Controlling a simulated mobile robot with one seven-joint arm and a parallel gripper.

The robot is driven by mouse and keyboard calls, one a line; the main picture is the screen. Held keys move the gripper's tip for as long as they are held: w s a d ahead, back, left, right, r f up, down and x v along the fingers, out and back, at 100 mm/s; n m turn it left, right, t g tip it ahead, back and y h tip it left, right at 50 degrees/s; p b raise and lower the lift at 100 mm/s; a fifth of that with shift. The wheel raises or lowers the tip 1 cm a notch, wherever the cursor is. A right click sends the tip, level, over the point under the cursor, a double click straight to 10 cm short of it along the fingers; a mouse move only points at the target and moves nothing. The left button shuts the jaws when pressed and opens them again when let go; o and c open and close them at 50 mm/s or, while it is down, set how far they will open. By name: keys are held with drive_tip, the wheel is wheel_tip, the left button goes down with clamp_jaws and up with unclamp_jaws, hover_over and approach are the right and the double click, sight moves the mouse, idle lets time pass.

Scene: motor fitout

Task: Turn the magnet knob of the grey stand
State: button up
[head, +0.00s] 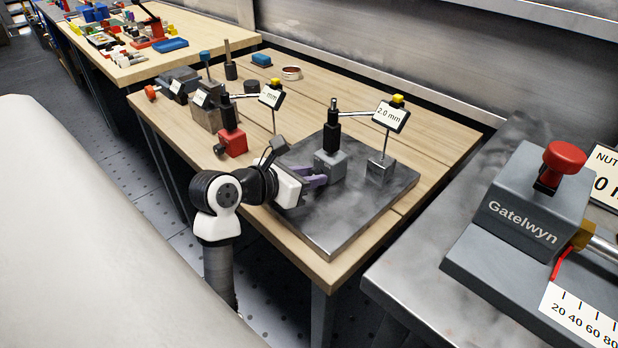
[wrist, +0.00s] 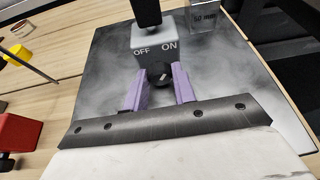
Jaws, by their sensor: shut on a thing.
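The grey stand (head: 331,164) is a small block with a black post and a horizontal arm, standing on the dark metal plate (head: 345,215). In the wrist view the grey stand's face (wrist: 158,46) reads OFF at left and ON at right. Its round black magnet knob (wrist: 159,76) sits below the lettering, with a pale mark that seems to lean towards ON. My gripper (head: 317,178) reaches the stand from the left. Its purple fingers also show in the wrist view (wrist: 160,82), one on each side of the knob and shut on it. The knob is hidden in the head view.
A red stand (head: 232,142) is left of the plate. A block with a "2.0 mm" label (head: 391,116) above it stands right of the grey stand. A grey Gatelwyn device (head: 525,205) with a red knob is on the near right bench.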

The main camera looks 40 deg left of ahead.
drive_tip(key=shift+n+h, duration=0.6)
drive_tip(key=shift+a, duration=0.1)
drive_tip(key=o, duration=1)
drive_tip(key=shift+s, duration=0.1)
drive_tip(key=b+v, duration=0.2)
drive_tip(key=v, duration=1.1)
drive_tip(key=shift+s+r, duration=0.15)
drive_tip(key=shift+s, duration=0.15)
